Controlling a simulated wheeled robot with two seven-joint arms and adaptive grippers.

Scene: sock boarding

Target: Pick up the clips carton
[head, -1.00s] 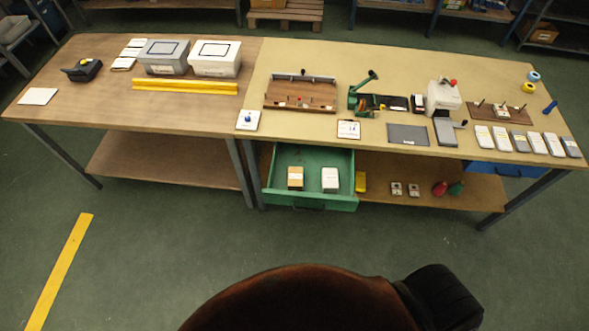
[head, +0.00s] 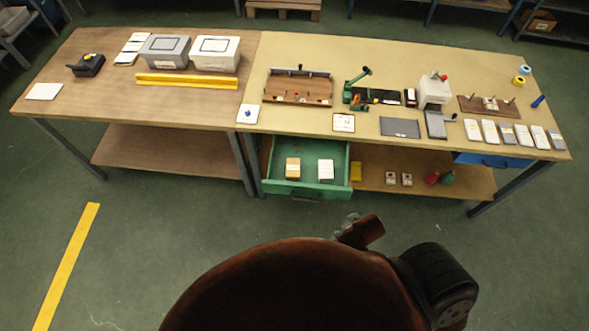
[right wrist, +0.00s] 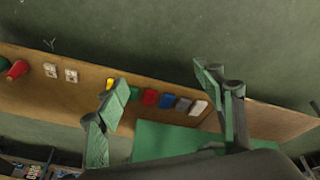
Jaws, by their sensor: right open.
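An orange-brown carton (head: 293,168) and a white carton (head: 326,170) stand apart in the open green drawer (head: 279,187) under the right table. I cannot read their labels, so I cannot tell which is the clips carton. Neither carton can be made out in the right wrist view. My right gripper (right wrist: 162,80) is open and empty there, its two green fingers spread apart. Part of my right arm shows at the lower middle of the head view, in front of the drawer and apart from it. My left gripper is out of view.
The lower shelf (head: 400,160) holds a yellow item (head: 355,171), two small pale blocks, a red item (head: 432,178) and a green item (head: 448,178). The wrist view shows several coloured pieces (right wrist: 150,97) in a row. Open floor lies before the drawer.

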